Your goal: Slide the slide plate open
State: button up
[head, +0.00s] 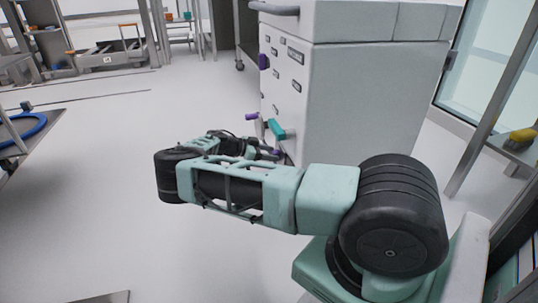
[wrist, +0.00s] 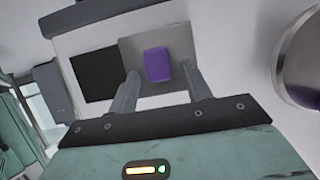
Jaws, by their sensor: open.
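In the wrist view, a grey slide plate (wrist: 181,38) with a raised purple knob (wrist: 158,65) is set in a white face. A dark square opening (wrist: 94,74) shows just left of the plate. My gripper (wrist: 162,73) is open, its two grey fingers on either side of the purple knob. Whether either finger touches the knob or plate cannot be told. In the head view, my arm reaches toward the front of a white cabinet (head: 355,95), and the fingertips cannot be made out clearly there.
A round metal part (wrist: 302,60) is at the right of the wrist view. A table with a blue ring (head: 22,132) stands far left. The floor between is clear.

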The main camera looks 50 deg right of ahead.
grip_shut()
jog(key=s+a+p, duration=0.5)
jog(key=s, duration=0.3)
grip_release()
jog(key=shift+s+a, duration=0.1)
jog(key=p+v, duration=0.5)
jog(key=v, duration=1.2)
jog(key=shift+w+p, duration=0.25)
jog(key=shift+p, duration=0.05)
jog(key=shift+r, duration=0.1)
